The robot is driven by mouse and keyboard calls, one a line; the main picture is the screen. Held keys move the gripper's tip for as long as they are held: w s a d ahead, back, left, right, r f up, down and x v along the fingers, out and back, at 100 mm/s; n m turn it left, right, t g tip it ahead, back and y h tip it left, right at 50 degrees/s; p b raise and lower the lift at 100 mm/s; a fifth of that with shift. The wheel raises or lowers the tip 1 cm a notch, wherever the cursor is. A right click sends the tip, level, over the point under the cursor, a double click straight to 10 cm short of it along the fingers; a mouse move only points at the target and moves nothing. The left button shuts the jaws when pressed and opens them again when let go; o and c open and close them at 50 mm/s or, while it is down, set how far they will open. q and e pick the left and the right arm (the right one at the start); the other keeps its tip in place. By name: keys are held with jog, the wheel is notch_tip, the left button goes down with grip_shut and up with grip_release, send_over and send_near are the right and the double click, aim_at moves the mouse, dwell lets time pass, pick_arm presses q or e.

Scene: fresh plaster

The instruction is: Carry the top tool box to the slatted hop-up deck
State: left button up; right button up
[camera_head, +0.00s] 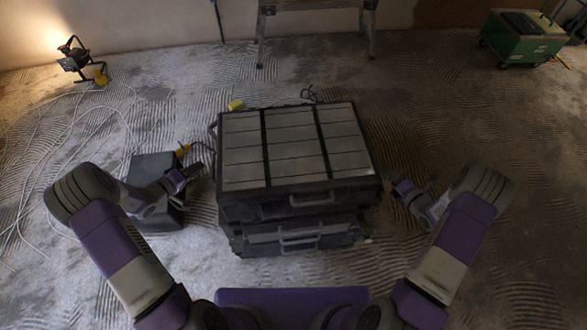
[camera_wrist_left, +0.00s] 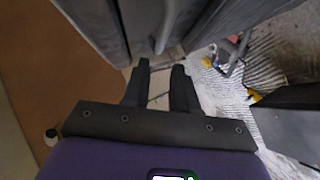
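The top tool box (camera_head: 345,145), a wide dark case with a grey panelled lid and a front handle, sits level on a lower tool box (camera_head: 265,238). A frame with metal legs (camera_head: 316,4), perhaps the slatted hop-up deck, stands behind it, cut off by the picture's top edge. My left gripper (camera_head: 190,165) is at the box's left side. In the left wrist view its two fingers (camera_wrist_left: 159,72) are apart and empty, pointing at the dark box side (camera_wrist_left: 92,22). My right gripper (camera_head: 405,178) is beside the box's right side, too small to judge its fingers.
A dark case (camera_head: 150,170) lies on the floor left of the stack, partly behind my left arm. A work lamp (camera_head: 75,60) with loose cables is at the far left. A green wheeled machine (camera_head: 525,45) stands at the back right. The floor right of the stack looks clear.

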pick_arm(q)
jog(key=shift+r, duration=0.1)
pick_arm(e)
jog(key=shift+r, duration=0.1)
